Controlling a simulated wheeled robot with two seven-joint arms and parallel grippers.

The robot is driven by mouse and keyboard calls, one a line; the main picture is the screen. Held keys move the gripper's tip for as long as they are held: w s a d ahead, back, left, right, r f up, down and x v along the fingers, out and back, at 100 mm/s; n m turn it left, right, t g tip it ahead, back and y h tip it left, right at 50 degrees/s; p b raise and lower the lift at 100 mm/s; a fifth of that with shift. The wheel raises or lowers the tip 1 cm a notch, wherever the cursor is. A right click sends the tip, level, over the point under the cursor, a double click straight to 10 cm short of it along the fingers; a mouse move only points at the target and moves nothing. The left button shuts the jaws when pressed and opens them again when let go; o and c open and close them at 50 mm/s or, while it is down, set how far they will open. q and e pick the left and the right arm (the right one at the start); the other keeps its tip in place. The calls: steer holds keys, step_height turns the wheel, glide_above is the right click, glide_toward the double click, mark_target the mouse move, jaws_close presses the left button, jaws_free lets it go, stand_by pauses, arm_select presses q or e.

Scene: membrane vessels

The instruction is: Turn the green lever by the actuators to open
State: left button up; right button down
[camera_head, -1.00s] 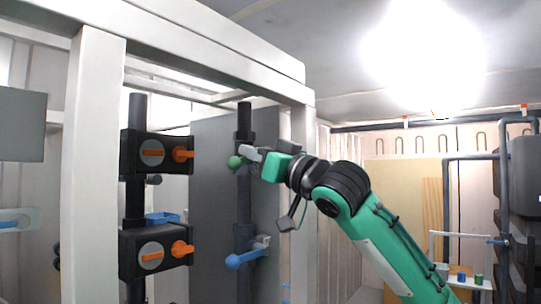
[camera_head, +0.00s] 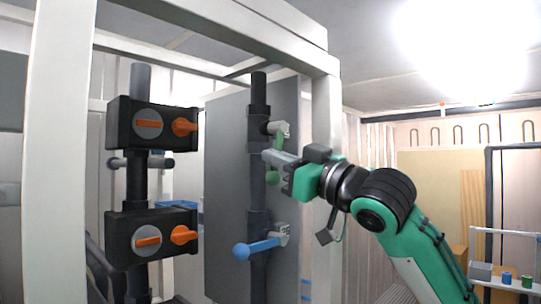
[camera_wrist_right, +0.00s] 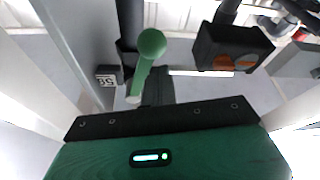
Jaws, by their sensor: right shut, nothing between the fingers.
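The green lever (camera_head: 279,141) is on the dark vertical pipe right of the actuators. It hangs downward, with its ball end (camera_head: 272,177) low. My right gripper (camera_head: 267,156) is shut and empty, its fingertips across the lever between the shaft and the ball; I cannot tell if they touch. In the right wrist view the green lever (camera_wrist_right: 143,76) stands just beyond the gripper's dark fingers (camera_wrist_right: 158,87). Two black actuators with orange handles, an upper one (camera_head: 115,122) and a lower one (camera_head: 118,238), are stacked on the left pipe. My left gripper is out of view.
A blue lever (camera_head: 257,247) sticks out left from the same pipe, below the gripper. A grey panel (camera_head: 225,190) stands behind the pipe. A white frame post (camera_head: 326,200) rises just right of the pipe, behind my right gripper.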

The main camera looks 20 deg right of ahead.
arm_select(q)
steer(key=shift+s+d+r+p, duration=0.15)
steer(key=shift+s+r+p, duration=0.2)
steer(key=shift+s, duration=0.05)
arm_select(e)
steer(key=shift+w+d+f+n+y, duration=0.1)
steer(key=shift+d+f+n+y, duration=0.05)
steer(key=shift+d+n, duration=0.35)
steer(key=shift+w+d+f+n+y, duration=0.1)
steer(key=shift+d+f+n+y, duration=0.05)
steer(key=shift+d+n, duration=0.35)
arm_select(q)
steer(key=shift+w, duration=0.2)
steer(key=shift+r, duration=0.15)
arm_select(e)
steer(key=shift+w, duration=0.1)
